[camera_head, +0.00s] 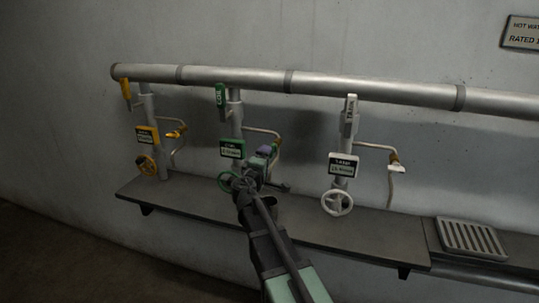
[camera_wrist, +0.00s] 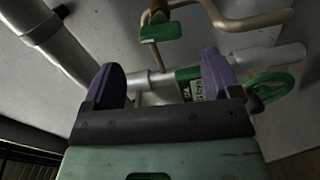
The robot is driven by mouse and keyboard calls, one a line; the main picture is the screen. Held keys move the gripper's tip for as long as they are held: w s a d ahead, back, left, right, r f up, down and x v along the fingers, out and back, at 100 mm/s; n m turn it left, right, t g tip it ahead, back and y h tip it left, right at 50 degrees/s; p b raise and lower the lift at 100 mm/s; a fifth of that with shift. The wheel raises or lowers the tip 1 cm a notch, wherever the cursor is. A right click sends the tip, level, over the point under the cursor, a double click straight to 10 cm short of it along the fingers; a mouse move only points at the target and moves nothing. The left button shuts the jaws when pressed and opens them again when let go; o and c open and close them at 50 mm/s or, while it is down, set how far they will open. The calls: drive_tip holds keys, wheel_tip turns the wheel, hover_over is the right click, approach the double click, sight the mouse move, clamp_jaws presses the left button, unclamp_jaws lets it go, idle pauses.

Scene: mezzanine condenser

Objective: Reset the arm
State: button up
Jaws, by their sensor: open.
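My arm reaches up from the bottom of the head view, and my gripper (camera_head: 266,156) is in front of the middle, green-marked valve station. In the wrist view my gripper (camera_wrist: 165,80) shows two purple fingers spread apart with nothing between them. Behind the fingers are a green tap handle (camera_wrist: 161,32), a green label plate (camera_wrist: 188,84) and a green handwheel (camera_wrist: 270,88). In the head view the green handwheel (camera_head: 227,181) is just left of my gripper. I cannot tell whether my gripper touches the station.
A long metal pipe (camera_head: 350,85) runs along the wall above a dark shelf (camera_head: 300,231). A yellow-marked station (camera_head: 147,135) stands left and a white-marked station (camera_head: 343,166) right. A slotted drain tray (camera_head: 470,238) lies at the right. Space in front of the shelf looks free.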

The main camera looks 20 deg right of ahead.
drive_tip(key=shift+s+a, duration=0.4)
drive_tip(key=shift+a, duration=0.05)
drive_tip(key=s+a+f+m+g+y, duration=0.1)
drive_tip(key=s+f+m+g+y, duration=0.2)
drive_tip(key=s+f+m+g, duration=0.75)
drive_tip(key=s+a+f+n+g+y, duration=0.1)
drive_tip(key=s+a+f+y, duration=0.2)
drive_tip(key=s+a, duration=0.4)
drive_tip(key=s+a+f+n+g+y, duration=0.1)
drive_tip(key=s+a+f+y, duration=0.2)
drive_tip(key=s+a+y, duration=0.3)
drive_tip(key=s+a, duration=0.2)
drive_tip(key=s, duration=0.1)
drive_tip(key=shift+s+a+f+g, duration=0.15)
drive_tip(key=shift+a+f+g, duration=0.05)
drive_tip(key=shift+f+g, duration=0.15)
idle(0.5)
